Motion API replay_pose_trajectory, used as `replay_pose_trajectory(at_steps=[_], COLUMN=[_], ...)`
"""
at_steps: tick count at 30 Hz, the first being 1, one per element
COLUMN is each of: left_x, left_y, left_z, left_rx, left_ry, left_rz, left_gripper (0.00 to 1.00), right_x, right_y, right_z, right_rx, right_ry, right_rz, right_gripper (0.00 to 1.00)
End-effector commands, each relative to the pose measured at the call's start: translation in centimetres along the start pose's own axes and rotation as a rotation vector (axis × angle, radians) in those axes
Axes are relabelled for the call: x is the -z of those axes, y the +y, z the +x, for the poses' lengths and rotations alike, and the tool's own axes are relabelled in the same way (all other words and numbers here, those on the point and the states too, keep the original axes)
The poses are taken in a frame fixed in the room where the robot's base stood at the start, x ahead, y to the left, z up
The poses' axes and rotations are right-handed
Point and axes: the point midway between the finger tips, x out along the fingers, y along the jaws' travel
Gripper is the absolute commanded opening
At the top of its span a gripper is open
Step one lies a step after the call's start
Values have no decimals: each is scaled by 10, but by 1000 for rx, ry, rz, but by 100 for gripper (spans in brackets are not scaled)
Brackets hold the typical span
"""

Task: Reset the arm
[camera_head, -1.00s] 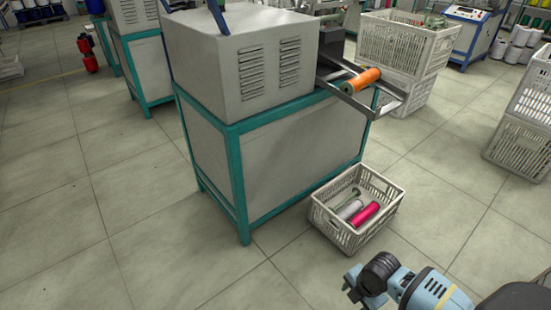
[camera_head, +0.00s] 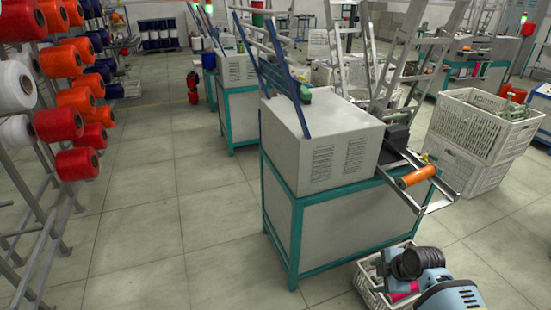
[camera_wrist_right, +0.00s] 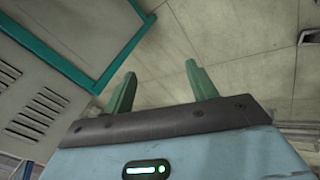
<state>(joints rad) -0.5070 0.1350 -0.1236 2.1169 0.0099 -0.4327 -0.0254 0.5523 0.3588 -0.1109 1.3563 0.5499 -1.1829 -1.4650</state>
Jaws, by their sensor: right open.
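My right arm comes in at the bottom right of the head view, its wrist over the low white crate (camera_head: 362,283). In the right wrist view my right gripper (camera_wrist_right: 160,85) is open, with two green fingers apart and only bare floor between them. In the head view its fingers are small and hard to make out. My left arm and gripper are in neither view.
The winding machine (camera_head: 330,150) on a teal-framed cabinet stands beside the crate. An orange bobbin (camera_head: 416,177) lies on its metal rails. Stacked white crates (camera_head: 480,125) stand to the right, and a rack with red spools (camera_head: 60,125) stands at left. Floor between is clear.

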Motion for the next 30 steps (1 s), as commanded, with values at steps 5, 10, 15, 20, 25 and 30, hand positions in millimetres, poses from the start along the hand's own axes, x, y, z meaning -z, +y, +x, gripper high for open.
replay_pose_trajectory(at_steps=[5, 10, 15, 20, 25, 30], left_x=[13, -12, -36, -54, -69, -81], left_y=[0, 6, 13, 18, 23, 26], left_z=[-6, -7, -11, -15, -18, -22], left_rx=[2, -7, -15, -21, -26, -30], left_ry=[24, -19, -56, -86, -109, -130], left_rz=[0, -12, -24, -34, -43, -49], left_gripper=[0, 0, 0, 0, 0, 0], right_x=[0, -14, -21, -22, -18, -12], right_y=[45, 75, 112, 137, 154, 167], right_z=[-28, -34, -52, -70, -86, -100], right_rx=[-152, -344, -568, -724, -827, -896], right_ry=[-25, -39, 27, 137, 258, 381], right_rz=[156, 391, 625, 781, 888, 965], right_gripper=[57, 57, 57, 57, 57, 57])
